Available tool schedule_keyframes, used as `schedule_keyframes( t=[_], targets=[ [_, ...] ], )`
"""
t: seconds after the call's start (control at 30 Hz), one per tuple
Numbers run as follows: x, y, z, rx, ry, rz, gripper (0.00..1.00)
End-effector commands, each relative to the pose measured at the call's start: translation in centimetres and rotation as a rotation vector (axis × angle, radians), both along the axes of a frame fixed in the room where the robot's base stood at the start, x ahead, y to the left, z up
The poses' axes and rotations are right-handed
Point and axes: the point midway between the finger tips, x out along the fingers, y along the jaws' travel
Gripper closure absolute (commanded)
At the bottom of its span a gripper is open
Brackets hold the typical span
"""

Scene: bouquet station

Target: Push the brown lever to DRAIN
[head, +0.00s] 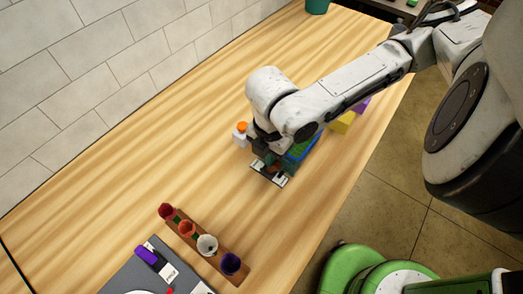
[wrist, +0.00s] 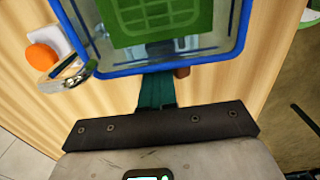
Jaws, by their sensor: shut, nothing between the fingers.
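A clear basin with a blue rim (wrist: 100,72) and a green grid (wrist: 165,22) inside fills the top of the wrist view. Its blue and green also show in the head view (head: 302,146), partly behind my arm. A small brown piece (wrist: 182,72), likely the lever, shows at the basin's near edge just right of my fingers; most of it is hidden. My gripper (wrist: 156,92) is shut and empty, its teal fingers at that edge. Whether they touch the brown piece I cannot tell. A dark plate with white labels (head: 268,175) lies just below my gripper in the head view; its words are unreadable.
An orange-topped white item (head: 241,127) stands left of my gripper. Yellow (head: 342,122) and purple (head: 362,106) blocks lie beyond the basin. A brown rack (head: 218,263) of coloured cups and a purple piece (head: 147,255) on a grey board are nearer. The left tabletop is clear.

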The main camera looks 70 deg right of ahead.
Motion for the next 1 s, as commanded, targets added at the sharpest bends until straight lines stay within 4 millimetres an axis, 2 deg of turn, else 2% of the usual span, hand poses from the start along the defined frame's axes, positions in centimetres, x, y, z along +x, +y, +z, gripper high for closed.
schedule_keyframes(
  t=[0.1,0.63,1.0],
  targets=[
    [0.0,0.0,1.3,0.001,0.001,0.001,1.00],
    [0.2,-0.1,5.0,-0.002,-0.006,-0.002,1.00],
    [0.2,-0.1,5.2,-0.002,-0.007,-0.002,1.00]
  ],
)
